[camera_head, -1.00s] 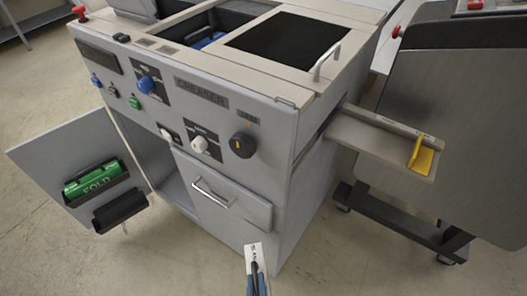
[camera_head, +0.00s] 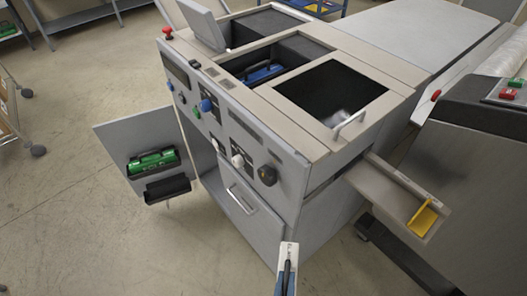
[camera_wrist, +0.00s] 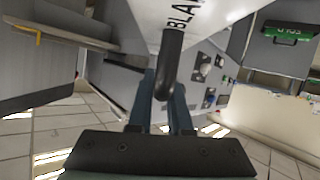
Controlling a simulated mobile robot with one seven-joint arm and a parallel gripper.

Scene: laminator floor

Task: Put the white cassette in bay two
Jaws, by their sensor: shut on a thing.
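My gripper (camera_head: 286,275) is shut on the dark handle of the white cassette (camera_head: 289,249) at the bottom of the head view, in front of the grey machine. In the wrist view the white cassette (camera_wrist: 205,12) shows close up with black lettering starting "BLA". Its dark handle (camera_wrist: 172,62) lies between the fingers of my gripper (camera_wrist: 165,90). The machine's top has several openings: a front dark one (camera_head: 330,90), a middle one holding a blue cassette (camera_head: 263,73), and a rear one (camera_head: 262,25) beside a raised lid (camera_head: 202,25). I cannot read which is bay two.
An open door (camera_head: 140,140) at the left carries a green cassette (camera_head: 153,161) in a holder. A side tray (camera_head: 400,195) with a yellow stop (camera_head: 423,217) sticks out at the right. A small handle (camera_head: 349,122) stands on the top's front edge.

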